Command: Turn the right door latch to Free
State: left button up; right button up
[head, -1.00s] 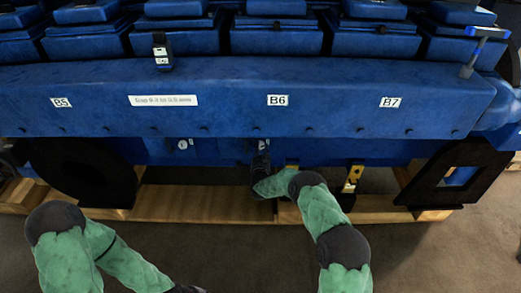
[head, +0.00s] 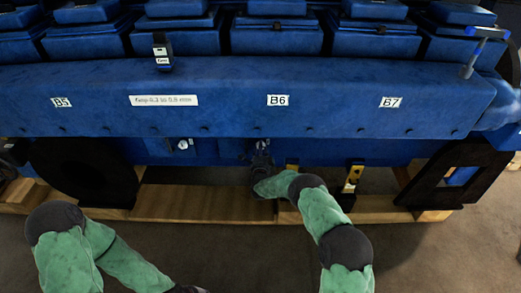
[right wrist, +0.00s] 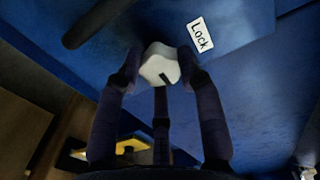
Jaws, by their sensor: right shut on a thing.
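The right door latch, a pale grey lobed knob (right wrist: 158,66) with a short black mark, stands out from the blue engine side. A white "Lock" label (right wrist: 200,35) is beside it at the upper right in the right wrist view; the mark is on the knob's lower part, away from that label. No "Free" label shows. My right gripper (head: 262,152) reaches up under the B6 tag and hides the latch in the head view. In the right wrist view its fingers (right wrist: 160,75) are closed around the knob.
Another pale knob (head: 183,144) sits on the blue side further left. The blue ledge (head: 330,110) overhangs my right gripper. Yellow-and-black pieces (head: 352,178) hang to its right. Black end supports (head: 455,172) and wooden beams (head: 200,203) lie below.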

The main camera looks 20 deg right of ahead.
jog(key=shift+d+r, duration=0.15)
jog(key=shift+d, duration=0.15)
jog(key=o, duration=1.1)
jog(key=shift+o, duration=0.2)
jog(key=shift+a, duration=0.1)
jog(key=shift+s, duration=0.1)
jog(key=v, duration=1.1)
jog(key=shift+s, duration=0.35)
jog(key=shift+a, duration=0.15)
